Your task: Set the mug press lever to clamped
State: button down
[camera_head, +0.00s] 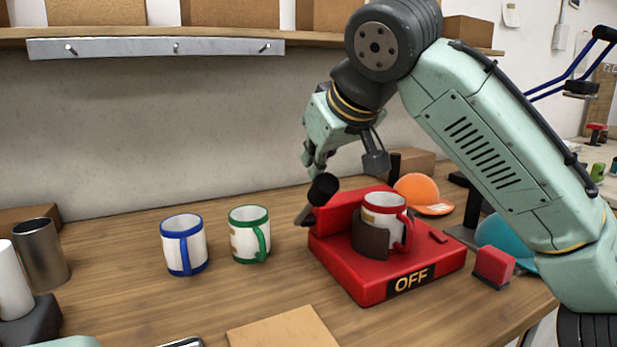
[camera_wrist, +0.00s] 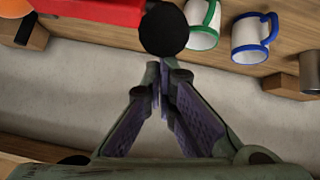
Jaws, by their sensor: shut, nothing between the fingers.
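The red mug press (camera_head: 345,280) stands on the bench with an "OFF" label on its front. A white mug with red rim and handle (camera_head: 382,208) sits in it, beside a dark curved pad (camera_head: 371,240). The press lever (camera_head: 323,187), with a black knob and short metal shaft, slants up at the left side of the press. In the wrist view its round knob (camera_wrist: 163,30) is just beyond my fingertips. My gripper (camera_head: 313,170) is shut and empty, just above and behind the knob; it also shows in the wrist view (camera_wrist: 163,72). I cannot tell whether it touches the knob.
A green-rimmed mug (camera_head: 248,235) and a blue-rimmed mug (camera_head: 184,245) stand left of the press. An orange cap (camera_head: 420,192), a teal cap (camera_head: 510,240) and a small red block (camera_head: 493,266) are to the right.

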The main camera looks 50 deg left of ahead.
aim_at(330, 192)
jog(key=f+y+b, duration=0.1)
jog(key=d+f+b, duration=0.1)
jog(key=shift+s+d+y+b, duration=0.15)
jog(key=shift+s+y+b, duration=0.05)
jog(key=shift+y+b, duration=0.2)
jog(key=d+f+y+b, duration=0.1)
jog(key=b, duration=0.1)
jog(key=d+t+y+b, duration=0.1)
jog(key=b, duration=0.2)
jog(key=shift+s+d+f, duration=0.3)
jog(key=shift+d+f, duration=0.05)
jog(key=shift+f, duration=0.05)
jog(key=shift+b, duration=0.3)
